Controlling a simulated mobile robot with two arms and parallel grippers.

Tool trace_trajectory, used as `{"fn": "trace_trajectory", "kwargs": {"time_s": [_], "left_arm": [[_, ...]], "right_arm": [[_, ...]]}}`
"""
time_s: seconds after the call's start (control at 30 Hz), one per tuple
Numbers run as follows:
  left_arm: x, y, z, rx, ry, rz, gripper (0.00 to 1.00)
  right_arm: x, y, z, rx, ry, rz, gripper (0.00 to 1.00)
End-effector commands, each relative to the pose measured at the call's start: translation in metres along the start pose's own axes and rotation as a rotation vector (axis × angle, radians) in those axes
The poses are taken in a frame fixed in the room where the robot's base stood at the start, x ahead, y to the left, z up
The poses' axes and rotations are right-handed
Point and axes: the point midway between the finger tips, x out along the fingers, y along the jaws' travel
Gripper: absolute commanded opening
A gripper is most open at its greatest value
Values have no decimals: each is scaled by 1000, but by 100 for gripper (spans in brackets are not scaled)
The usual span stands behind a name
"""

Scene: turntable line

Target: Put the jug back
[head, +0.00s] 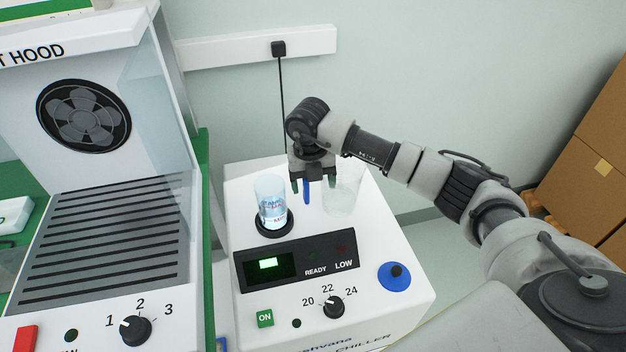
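A clear jug (345,192) with a blue handle (307,191) is at the back right of the white chiller's top (245,180). It looks upright and seems to stand on the top, though its see-through base is faint. My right gripper (312,184) points down at the handle from above. Its two dark fingers look apart, with the blue handle between them and a gap showing, so it appears open around the handle. A clear beaker (271,200) with bluish contents stands in a dark round seat to the left of the gripper. My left gripper is out of view.
A fume hood (105,235) stands to the left. Cardboard boxes (590,170) are at the far right.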

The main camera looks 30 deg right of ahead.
Motion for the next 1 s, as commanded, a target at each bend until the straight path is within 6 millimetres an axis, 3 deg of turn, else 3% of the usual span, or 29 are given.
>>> {"fn": "trace_trajectory", "kwargs": {"time_s": [0.37,0.8,1.0], "left_arm": [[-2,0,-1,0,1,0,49],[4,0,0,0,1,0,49],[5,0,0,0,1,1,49]], "right_arm": [[-7,0,0,0,-1,0,76],[-93,0,1,0,-4,1,76],[-118,0,0,0,-1,1,76]]}}
